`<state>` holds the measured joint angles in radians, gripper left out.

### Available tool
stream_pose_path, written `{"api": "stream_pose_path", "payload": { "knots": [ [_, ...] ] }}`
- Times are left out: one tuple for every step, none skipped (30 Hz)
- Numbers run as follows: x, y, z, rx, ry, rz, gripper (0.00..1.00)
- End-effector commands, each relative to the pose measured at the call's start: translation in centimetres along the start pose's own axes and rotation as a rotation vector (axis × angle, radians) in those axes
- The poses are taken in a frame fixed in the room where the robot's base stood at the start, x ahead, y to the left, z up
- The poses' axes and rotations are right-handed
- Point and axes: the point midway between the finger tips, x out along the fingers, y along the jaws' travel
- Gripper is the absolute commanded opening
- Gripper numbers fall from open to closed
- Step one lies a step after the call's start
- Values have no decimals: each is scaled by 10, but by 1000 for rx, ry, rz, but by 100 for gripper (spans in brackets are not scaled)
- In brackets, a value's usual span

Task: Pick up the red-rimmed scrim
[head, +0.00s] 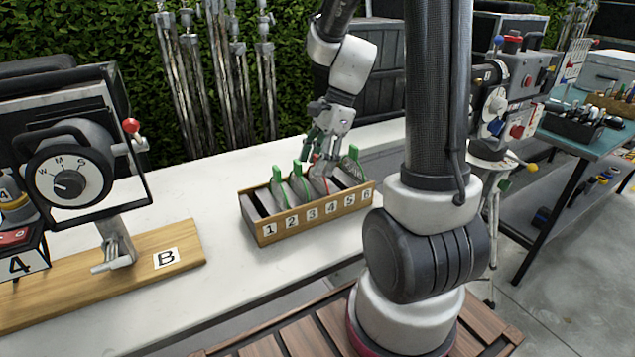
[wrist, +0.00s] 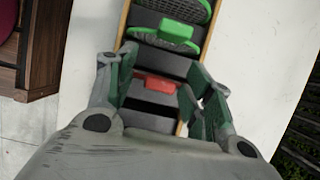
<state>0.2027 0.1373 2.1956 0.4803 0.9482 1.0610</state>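The red-rimmed scrim (wrist: 155,82) shows in the wrist view as a red tab standing up from a dark slot in the wooden rack. In the head view only a thin bit of its red edge (head: 316,174) shows beside my fingers. My gripper (head: 322,162) is over the numbered rack (head: 310,227), near the middle slots. In the wrist view my gripper (wrist: 157,78) is open, with one green-padded finger on each side of the red tab. Small gaps show between the tab and the fingers. The rest of the scrim is hidden in the rack.
Green-rimmed scrims stand in the same rack, at slots on the left (head: 278,176) and at the right end (head: 352,165). A wooden board marked B (head: 140,270) bears a framed device at left. The white table (head: 215,200) is clear around the rack.

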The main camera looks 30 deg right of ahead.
Motion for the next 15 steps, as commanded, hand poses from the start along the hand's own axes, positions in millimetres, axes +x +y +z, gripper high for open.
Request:
{"api": "stream_pose_path", "payload": {
  "knots": [
    [0, 0, 0, 0, 0, 0, 44],
    [0, 0, 0, 0, 0, 0, 39],
    [0, 0, 0, 0, 0, 0, 32],
    [0, 0, 0, 0, 0, 0, 26],
    [0, 0, 0, 0, 0, 0, 21],
    [0, 0, 0, 0, 0, 1, 14],
    [0, 0, 0, 0, 0, 1, 10],
    [0, 0, 0, 1, 0, 1, 6],
    [0, 0, 0, 1, 0, 1, 4],
    [0, 0, 0, 1, 0, 2, 4],
    [1, 0, 0, 1, 0, 2, 4],
    [1, 1, 0, 1, 0, 2, 4],
    [1, 1, 0, 1, 0, 2, 4],
    [1, 1, 0, 1, 0, 2, 4],
    [1, 1, -1, 1, 0, 2, 4]
  ]
}}
